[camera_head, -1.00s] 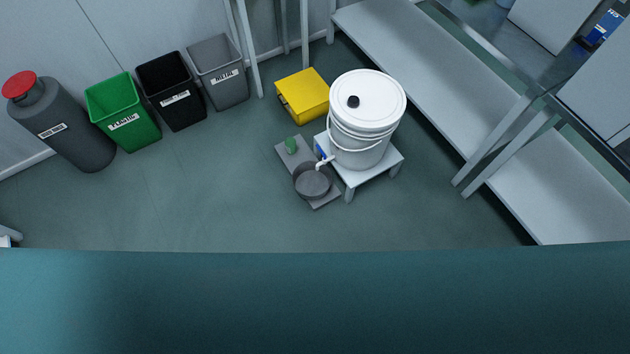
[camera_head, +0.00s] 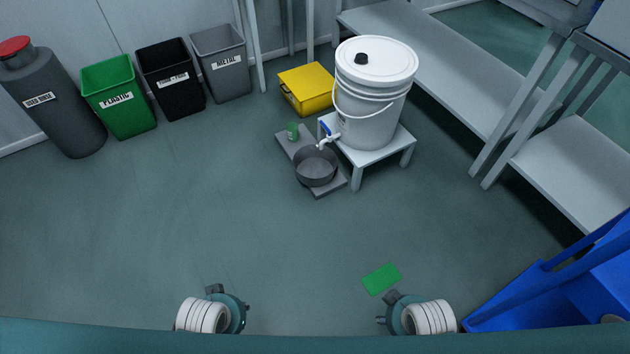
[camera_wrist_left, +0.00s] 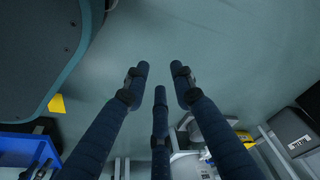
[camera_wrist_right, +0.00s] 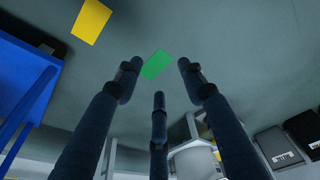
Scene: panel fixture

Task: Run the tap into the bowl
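A white lidded bucket (camera_head: 372,100) stands on a small white stool (camera_head: 372,152). The tap (camera_head: 328,141), white with a blue lever (camera_head: 324,128), sticks out from the bucket's lower left side. A grey round bowl (camera_head: 316,168) sits on a grey slab on the floor, just below the tap's spout. The bowl looks empty, and no water stream shows. My left gripper (camera_wrist_left: 159,80) is open and empty in the left wrist view. My right gripper (camera_wrist_right: 158,78) is open and empty in the right wrist view. Both are well away from the tap.
A yellow box (camera_head: 306,88) lies behind. Bins line the back wall; a shelf bench (camera_head: 440,70) is right. A blue cart (camera_head: 560,290) stands front right.

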